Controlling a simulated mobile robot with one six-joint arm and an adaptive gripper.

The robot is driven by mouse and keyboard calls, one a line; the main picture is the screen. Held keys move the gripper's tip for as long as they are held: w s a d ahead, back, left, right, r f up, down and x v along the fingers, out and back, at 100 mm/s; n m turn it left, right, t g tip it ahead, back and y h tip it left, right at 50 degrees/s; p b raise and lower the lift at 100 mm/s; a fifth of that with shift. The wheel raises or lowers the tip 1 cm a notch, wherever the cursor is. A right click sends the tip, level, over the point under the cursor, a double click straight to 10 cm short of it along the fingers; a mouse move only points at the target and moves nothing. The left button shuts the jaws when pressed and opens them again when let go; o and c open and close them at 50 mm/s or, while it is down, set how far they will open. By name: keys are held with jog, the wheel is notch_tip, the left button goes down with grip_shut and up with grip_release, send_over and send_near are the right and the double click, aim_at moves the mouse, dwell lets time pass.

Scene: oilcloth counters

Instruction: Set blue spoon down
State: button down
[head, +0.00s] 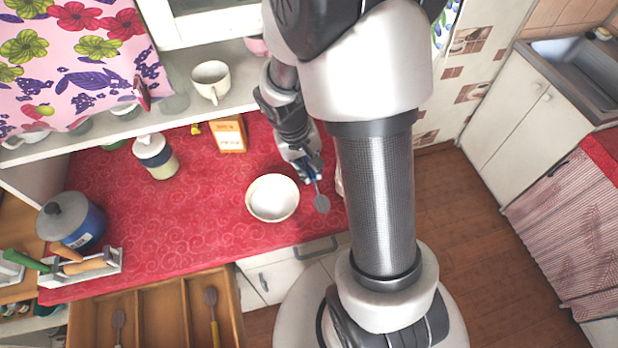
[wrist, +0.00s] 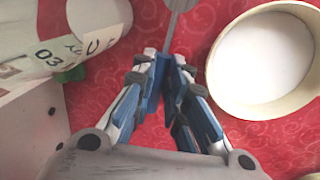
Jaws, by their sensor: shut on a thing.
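My gripper (head: 311,172) is at the right end of the red counter, just right of the white bowl. It is shut on the blue spoon (head: 321,203), whose grey head points toward the counter's front edge. In the wrist view my gripper (wrist: 163,72) has its fingers closed around the blue handle. The spoon's grey head (wrist: 181,5) runs off the top edge of that view. I cannot tell whether the spoon touches the counter cloth.
A white bowl (head: 272,198) stands close to the left of my gripper. An orange box (head: 229,134), a jar (head: 156,157) and a blue pot (head: 72,222) stand farther left. An open drawer (head: 160,305) holds more spoons. Red cloth (head: 180,220) left of the bowl is clear.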

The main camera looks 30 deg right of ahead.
aim_at(309, 185)
jog(key=shift+a+b+x, duration=0.2)
jog(key=shift+b+x, duration=0.1)
jog(key=shift+x, duration=0.7)
jog(key=shift+a+b+x, duration=0.2)
jog(key=shift+b+x, duration=0.1)
jog(key=shift+x, duration=0.7)
jog(key=shift+f, duration=0.15)
jog(key=shift+w+f, duration=0.1)
jog(key=shift+f, duration=0.05)
jog(key=c, duration=1.9)
grip_release()
